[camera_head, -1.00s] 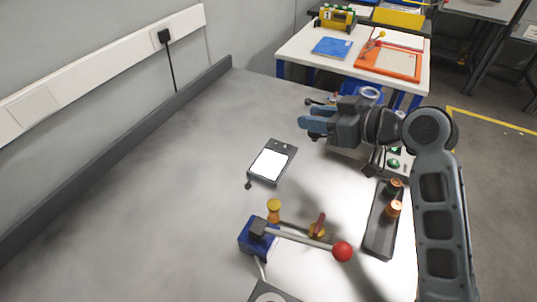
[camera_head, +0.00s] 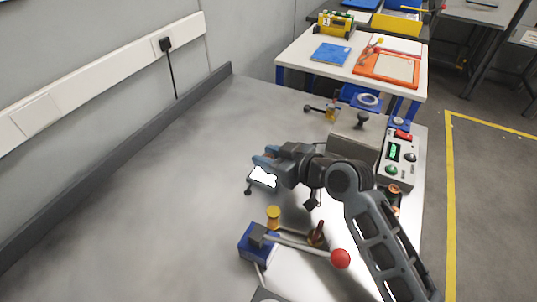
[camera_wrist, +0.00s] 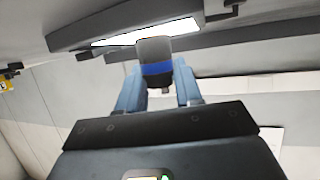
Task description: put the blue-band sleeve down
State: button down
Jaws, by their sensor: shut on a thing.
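The blue-band sleeve (camera_wrist: 156,52) is a dark grey cylinder with a blue band, held between the two blue fingers of my gripper (camera_wrist: 158,88) in the wrist view. In the head view my gripper (camera_head: 266,158) is over the far edge of a flat grey device with a bright white panel (camera_head: 262,177), and hides part of it. The sleeve cannot be made out there. In the wrist view the white panel (camera_wrist: 115,39) shows just beyond the sleeve. I cannot tell whether the sleeve touches anything below.
A blue lever clamp (camera_head: 254,240) with a red knob and a yellow spool (camera_head: 273,213) stand nearer. A grey box (camera_head: 354,140) and a control box (camera_head: 397,160) stand right. My arm partly hides an orange-topped part (camera_head: 393,190). The bench (camera_head: 150,190) is clear at left.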

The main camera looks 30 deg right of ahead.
jog(key=shift+f, duration=0.1)
jog(key=shift+f, duration=0.1)
jog(key=c, duration=0.8)
grip_release()
jog(key=shift+o, duration=0.2)
